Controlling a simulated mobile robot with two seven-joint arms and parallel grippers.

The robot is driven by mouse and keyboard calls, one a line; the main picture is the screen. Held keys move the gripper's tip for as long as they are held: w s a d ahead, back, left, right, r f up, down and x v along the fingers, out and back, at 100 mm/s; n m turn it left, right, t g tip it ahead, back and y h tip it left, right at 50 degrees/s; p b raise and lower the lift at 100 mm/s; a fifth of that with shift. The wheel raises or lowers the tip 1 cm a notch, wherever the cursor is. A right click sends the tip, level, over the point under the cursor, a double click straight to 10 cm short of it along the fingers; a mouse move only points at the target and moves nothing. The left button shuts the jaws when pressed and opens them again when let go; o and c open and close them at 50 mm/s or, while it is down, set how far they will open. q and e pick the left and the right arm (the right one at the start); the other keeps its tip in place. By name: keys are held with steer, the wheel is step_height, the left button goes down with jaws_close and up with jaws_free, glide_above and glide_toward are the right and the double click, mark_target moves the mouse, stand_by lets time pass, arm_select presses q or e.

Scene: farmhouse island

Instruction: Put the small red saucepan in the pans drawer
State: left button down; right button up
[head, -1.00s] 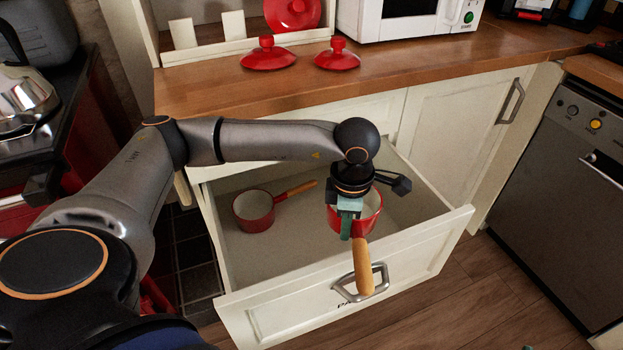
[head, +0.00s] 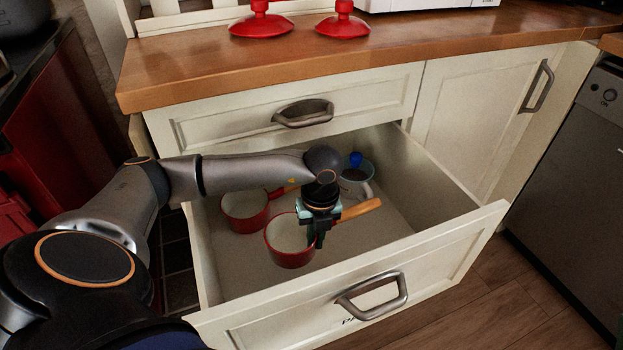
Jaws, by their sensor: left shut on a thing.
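A red saucepan (head: 288,256) with a pale inside and a wooden handle is within the open pans drawer (head: 345,290). My left gripper (head: 317,238) is shut on it from above, at the right side of the pan where the handle begins. The handle points right. I cannot tell whether its base touches the drawer floor. A second red saucepan (head: 243,222) stands behind it to the left, its handle partly hidden by my arm. My right gripper is not in view.
A grey-blue pan (head: 365,188) with a blue knob or utensil sits at the drawer's back. The drawer floor is bare at the front and right. A closed drawer (head: 230,120) is above.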

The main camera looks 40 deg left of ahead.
arm_select(q)
steer(key=shift+f, duration=0.5)
steer(key=shift+f+b, duration=0.3)
steer(key=shift+f, duration=0.05)
step_height(320, 180, down, 4)
steer(key=shift+f+b, duration=0.25)
steer(key=shift+b, duration=0.55)
steer(key=shift+f+b, duration=0.9)
steer(key=shift+f, duration=1.35)
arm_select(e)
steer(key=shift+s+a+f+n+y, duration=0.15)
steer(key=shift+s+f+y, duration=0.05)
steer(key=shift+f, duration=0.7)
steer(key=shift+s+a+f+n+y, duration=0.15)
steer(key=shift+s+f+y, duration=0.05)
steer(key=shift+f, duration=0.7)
arm_select(q)
steer(key=shift+f, duration=0.1)
steer(key=c, duration=1)
jaws_free()
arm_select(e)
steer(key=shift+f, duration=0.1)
